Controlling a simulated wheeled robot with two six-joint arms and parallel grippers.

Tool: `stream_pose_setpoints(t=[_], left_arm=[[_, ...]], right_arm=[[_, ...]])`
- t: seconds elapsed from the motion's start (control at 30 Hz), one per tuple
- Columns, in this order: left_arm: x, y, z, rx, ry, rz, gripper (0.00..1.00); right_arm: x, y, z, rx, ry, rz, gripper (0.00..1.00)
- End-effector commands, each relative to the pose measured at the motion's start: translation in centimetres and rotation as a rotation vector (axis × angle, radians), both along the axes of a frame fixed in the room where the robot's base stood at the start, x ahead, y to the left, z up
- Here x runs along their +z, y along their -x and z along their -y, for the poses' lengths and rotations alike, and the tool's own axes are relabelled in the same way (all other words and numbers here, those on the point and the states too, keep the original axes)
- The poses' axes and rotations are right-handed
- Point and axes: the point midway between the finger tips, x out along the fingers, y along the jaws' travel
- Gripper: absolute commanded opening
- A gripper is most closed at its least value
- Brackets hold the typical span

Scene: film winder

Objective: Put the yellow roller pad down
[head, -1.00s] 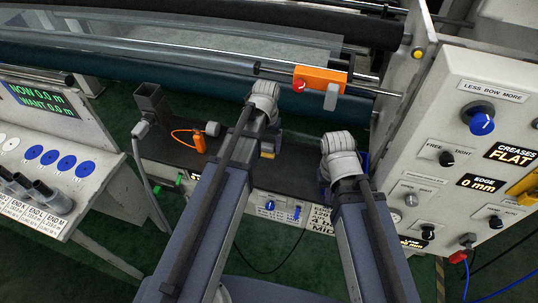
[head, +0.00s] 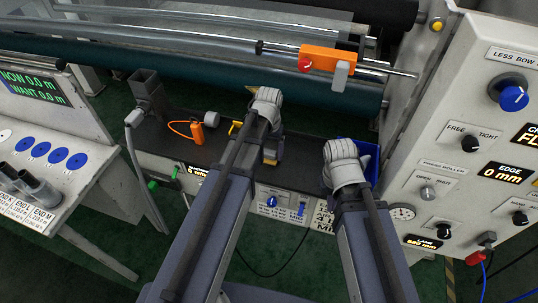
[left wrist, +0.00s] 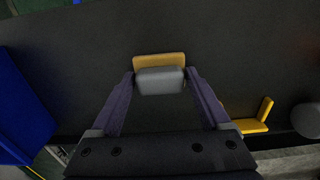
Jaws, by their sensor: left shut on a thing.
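The yellow roller pad (left wrist: 159,60) is a yellow strip with a rounded grey body. In the left wrist view it sits between the two fingertips of my left gripper (left wrist: 160,82), which is shut on it. The pad is over the dark bench top (left wrist: 60,50); I cannot tell whether it touches it. In the head view my left gripper (head: 272,155) is low over the bench, mostly behind its own wrist, with a bit of yellow showing. My right wrist is at the bench's right end; its fingers are hidden.
A yellow angled piece (left wrist: 250,124) lies beside my left gripper, near a grey round part (left wrist: 308,119). A blue bin (head: 368,152) stands at the bench's right end. An orange tool (head: 197,133) with a looped cord lies left. The dark roller (head: 200,70) runs behind.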

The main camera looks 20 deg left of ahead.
Motion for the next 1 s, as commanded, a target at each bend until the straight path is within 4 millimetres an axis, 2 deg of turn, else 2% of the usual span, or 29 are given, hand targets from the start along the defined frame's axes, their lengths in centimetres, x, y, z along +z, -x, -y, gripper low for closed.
stream_pose_setpoints(t=[0.27,0.3,0.47,0.77,1.0], left_arm=[[-0.3,0.0,0.0,0.000,0.000,0.000,0.36],[-0.3,0.0,0.0,0.000,0.000,0.000,0.81],[-0.2,0.0,0.0,0.000,0.000,0.000,0.99],[0.0,0.0,0.0,0.000,0.000,0.000,1.00],[1.4,0.0,0.0,0.000,0.000,0.000,1.00]], right_arm=[[-0.3,0.0,0.0,0.000,0.000,0.000,0.00],[-0.3,0.0,0.0,0.000,0.000,0.000,0.00],[-0.2,0.0,0.0,0.000,0.000,0.000,0.00],[-0.1,0.0,0.0,0.000,0.000,0.000,0.00],[1.3,0.0,0.0,0.000,0.000,0.000,0.00]])
